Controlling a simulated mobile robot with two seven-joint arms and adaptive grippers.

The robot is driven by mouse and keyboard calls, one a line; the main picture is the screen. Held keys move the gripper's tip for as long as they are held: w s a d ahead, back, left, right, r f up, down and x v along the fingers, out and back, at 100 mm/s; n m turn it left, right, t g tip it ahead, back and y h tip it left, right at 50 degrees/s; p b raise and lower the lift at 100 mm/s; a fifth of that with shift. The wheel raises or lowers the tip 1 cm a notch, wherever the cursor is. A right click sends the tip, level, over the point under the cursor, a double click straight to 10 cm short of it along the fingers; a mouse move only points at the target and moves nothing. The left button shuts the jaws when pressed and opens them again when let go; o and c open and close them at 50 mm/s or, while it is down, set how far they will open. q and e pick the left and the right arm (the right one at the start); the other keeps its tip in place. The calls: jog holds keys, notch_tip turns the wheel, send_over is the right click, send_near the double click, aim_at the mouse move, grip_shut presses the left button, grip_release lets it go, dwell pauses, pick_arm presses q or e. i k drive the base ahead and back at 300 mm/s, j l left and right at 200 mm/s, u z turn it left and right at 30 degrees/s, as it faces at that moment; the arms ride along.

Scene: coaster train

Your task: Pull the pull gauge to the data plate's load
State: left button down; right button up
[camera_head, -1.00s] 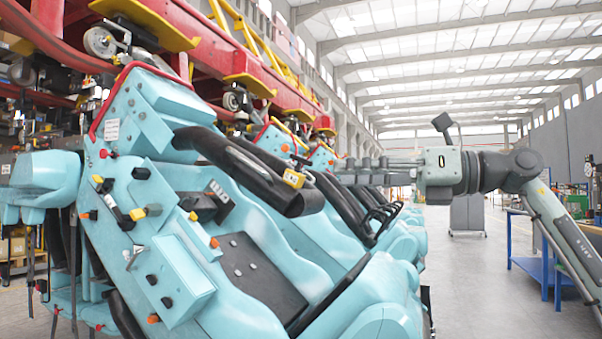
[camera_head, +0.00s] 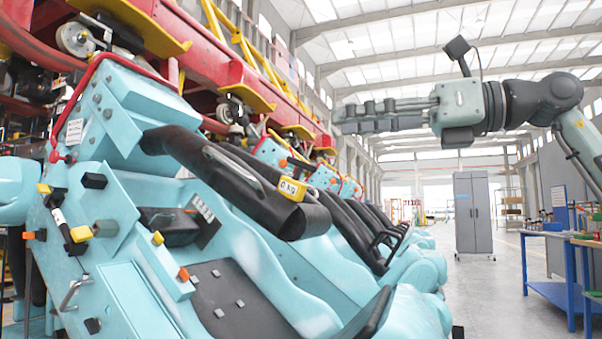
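The pull gauge (camera_head: 291,189) is a small yellow device on the black padded restraint bar (camera_head: 225,172) of the nearest turquoise coaster seat. Its display seems to read 0 kg. A white printed label (camera_head: 74,131), perhaps the data plate, sits on the upper left of the seat shell; its text is too small to read. My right gripper (camera_head: 340,118) reaches in from the right with dark fingers pointing left, up and to the right of the gauge in the picture. I see nothing in it, and its finger gap is unclear. My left gripper is not in view.
More turquoise seats (camera_head: 400,262) run back in a row under the red track frame (camera_head: 210,65) with yellow brackets. A grey cabinet (camera_head: 472,212) and a blue workbench (camera_head: 556,295) stand at the right. The floor between seats and bench is clear.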

aim_at(295, 190)
jog(key=i, duration=1.15)
